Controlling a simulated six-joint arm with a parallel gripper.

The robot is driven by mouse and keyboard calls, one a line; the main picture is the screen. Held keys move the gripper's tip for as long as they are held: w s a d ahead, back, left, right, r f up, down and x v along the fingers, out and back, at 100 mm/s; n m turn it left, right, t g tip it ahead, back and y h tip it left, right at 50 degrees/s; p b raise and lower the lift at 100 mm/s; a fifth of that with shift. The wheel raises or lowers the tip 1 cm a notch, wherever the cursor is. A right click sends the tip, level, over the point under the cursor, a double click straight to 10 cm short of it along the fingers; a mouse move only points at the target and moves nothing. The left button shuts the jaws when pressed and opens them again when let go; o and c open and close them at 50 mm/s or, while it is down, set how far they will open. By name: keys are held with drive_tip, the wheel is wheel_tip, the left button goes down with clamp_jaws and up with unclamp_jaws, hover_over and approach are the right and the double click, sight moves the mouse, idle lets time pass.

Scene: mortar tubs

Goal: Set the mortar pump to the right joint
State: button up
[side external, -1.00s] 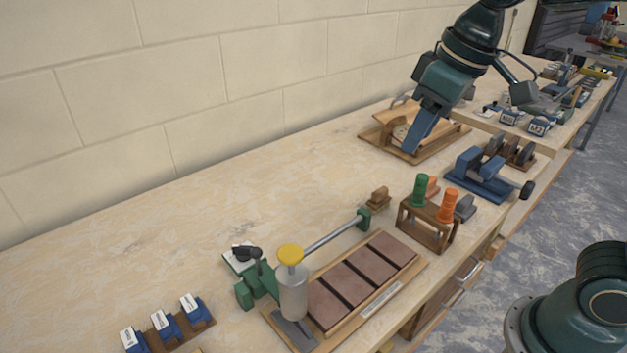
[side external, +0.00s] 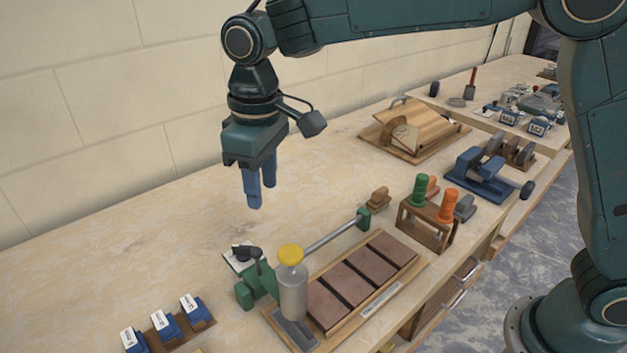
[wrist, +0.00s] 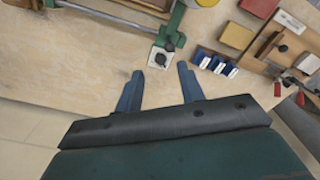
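The mortar pump (side external: 292,290) is a grey cylinder with a yellow cap and a grey nozzle plate, on a green carriage (side external: 262,282) at the near end of a metal rail (side external: 333,237). Several brown bricks (side external: 345,290) lie in a row beside it with dark joints between them. A black knob (side external: 246,253) sits on a pale plate beside the carriage; it also shows in the wrist view (wrist: 168,46). My gripper (side external: 262,197) is above the bench behind the knob, fingers pointing down, apart and empty. In the wrist view my gripper (wrist: 158,85) points toward the knob without touching it.
Blue labelled blocks (side external: 166,325) stand at the front left. A wooden rack (side external: 428,228) with green and orange bottles stands right of the bricks. A blue clamp-like tool (side external: 480,178) and a wooden device (side external: 412,132) are farther back. The bench along the wall at left is clear.

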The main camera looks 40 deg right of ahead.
sight(256, 249)
drive_tip(key=shift+w+a+f, duration=0.15)
drive_tip(key=shift+a+f, duration=0.3)
drive_tip(key=shift+a, duration=0.15)
drive_tip(key=shift+w+a+f, duration=0.15)
drive_tip(key=shift+a+f, duration=0.3)
drive_tip(key=shift+a, duration=0.1)
drive_tip(key=shift+f, duration=6.85)
drive_tip(key=shift+c, duration=0.5)
clamp_jaws()
